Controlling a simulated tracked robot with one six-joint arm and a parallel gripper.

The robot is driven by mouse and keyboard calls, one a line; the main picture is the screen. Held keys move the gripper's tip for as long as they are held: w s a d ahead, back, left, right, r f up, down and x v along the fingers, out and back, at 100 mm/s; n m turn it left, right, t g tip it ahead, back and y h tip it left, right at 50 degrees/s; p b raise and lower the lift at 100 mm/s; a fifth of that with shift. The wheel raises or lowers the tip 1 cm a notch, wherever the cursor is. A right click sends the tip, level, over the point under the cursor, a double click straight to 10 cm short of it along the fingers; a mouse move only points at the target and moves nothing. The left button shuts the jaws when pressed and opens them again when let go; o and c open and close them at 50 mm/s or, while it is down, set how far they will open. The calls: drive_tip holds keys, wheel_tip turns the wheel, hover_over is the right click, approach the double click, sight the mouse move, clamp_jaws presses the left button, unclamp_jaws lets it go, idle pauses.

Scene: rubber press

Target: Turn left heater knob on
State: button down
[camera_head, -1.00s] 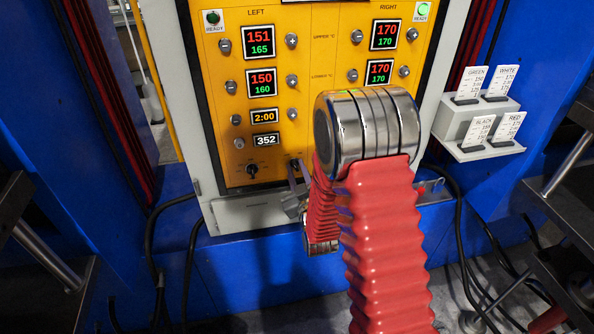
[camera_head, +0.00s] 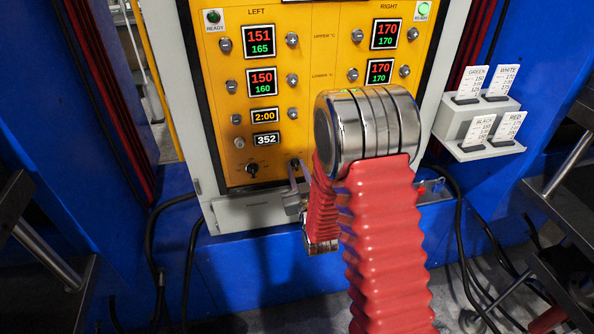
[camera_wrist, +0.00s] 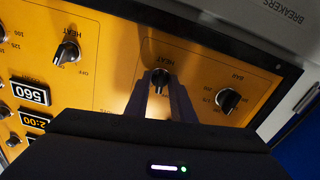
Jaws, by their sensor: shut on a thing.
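The left heater knob (camera_wrist: 160,76), small and dark with a silvery face, sits on the yellow control panel under a HEAT label in the wrist view. My gripper (camera_wrist: 160,84) reaches the panel with its two dark fingers on either side of this knob, shut on it. In the head view my gripper (camera_head: 294,170) is at the lower middle of the panel (camera_head: 318,100), and the fingers mostly hide the knob. I cannot tell which setting the knob points to.
Another HEAT knob (camera_wrist: 66,52) and the BAR knob (camera_wrist: 228,100) flank the held knob, clear of the fingers. The left READY lamp (camera_head: 213,16) is dark green. A card holder (camera_head: 478,125) stands right of the panel. Black cables hang below.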

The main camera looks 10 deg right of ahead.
drive_tip(key=m, duration=0.6)
drive_tip(key=shift+f, duration=0.15)
idle(0.3)
drive_tip(key=c, duration=1.9)
unclamp_jaws()
drive_tip(key=shift+o, duration=0.2)
drive_tip(key=shift+s, duration=0.1)
